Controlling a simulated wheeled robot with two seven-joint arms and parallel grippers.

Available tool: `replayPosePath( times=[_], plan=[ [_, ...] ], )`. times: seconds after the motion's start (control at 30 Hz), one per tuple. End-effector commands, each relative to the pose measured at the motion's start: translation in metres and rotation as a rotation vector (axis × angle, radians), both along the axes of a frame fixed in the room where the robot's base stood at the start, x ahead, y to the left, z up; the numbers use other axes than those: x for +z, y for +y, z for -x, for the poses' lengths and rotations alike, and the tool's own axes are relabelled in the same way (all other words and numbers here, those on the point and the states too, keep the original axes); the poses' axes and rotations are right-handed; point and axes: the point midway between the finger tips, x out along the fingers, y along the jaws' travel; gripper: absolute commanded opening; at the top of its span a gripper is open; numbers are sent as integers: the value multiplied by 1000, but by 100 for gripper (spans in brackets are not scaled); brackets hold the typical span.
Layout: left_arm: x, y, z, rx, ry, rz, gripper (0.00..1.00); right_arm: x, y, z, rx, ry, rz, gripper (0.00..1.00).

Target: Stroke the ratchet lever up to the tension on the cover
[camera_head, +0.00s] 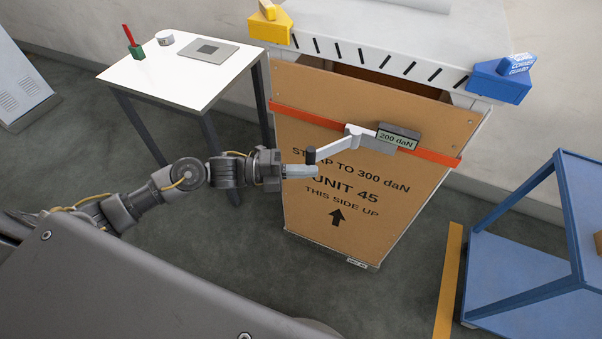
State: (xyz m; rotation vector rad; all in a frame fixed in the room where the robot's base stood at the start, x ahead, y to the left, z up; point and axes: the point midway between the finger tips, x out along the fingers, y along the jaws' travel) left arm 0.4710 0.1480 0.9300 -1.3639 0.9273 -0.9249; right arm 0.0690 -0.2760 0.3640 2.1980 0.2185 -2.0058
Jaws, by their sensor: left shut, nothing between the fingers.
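The ratchet lever (333,147) is a grey bar with a dark grip at its left end. It sticks out left from the ratchet body on the red strap (304,115), which runs across the brown cover (400,190). The display (397,140) on the ratchet reads 200 daN. The cover's print says "STRAP TO 300 daN", "UNIT 45", "THIS SIDE UP". My left gripper (314,171) is shut and empty, with its tips just below the lever's dark grip; whether they touch it I cannot tell. My right gripper is not in view.
A white table (160,85) at the upper left bears a green cup, a white roll and a grey plate. Yellow (270,28) and blue (500,82) corner pieces sit on the unit's top edge. A blue cart (530,270) stands at the right. Grey floor is clear below the cover.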

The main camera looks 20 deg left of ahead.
Motion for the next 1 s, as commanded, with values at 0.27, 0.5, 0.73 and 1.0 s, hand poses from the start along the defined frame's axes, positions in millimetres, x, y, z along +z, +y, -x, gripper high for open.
replayPosePath(
  times=[0.27,0.5,0.73,1.0],
  plan=[
    [0,8,-8,0,-1,1,0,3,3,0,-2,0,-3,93],
    [0,8,-8,0,-1,1,0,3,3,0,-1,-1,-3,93],
    [-4,12,-12,-29,-5,0,0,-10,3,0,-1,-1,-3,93],
    [-2,15,-15,-65,-4,3,0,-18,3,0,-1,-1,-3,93]
  ],
)
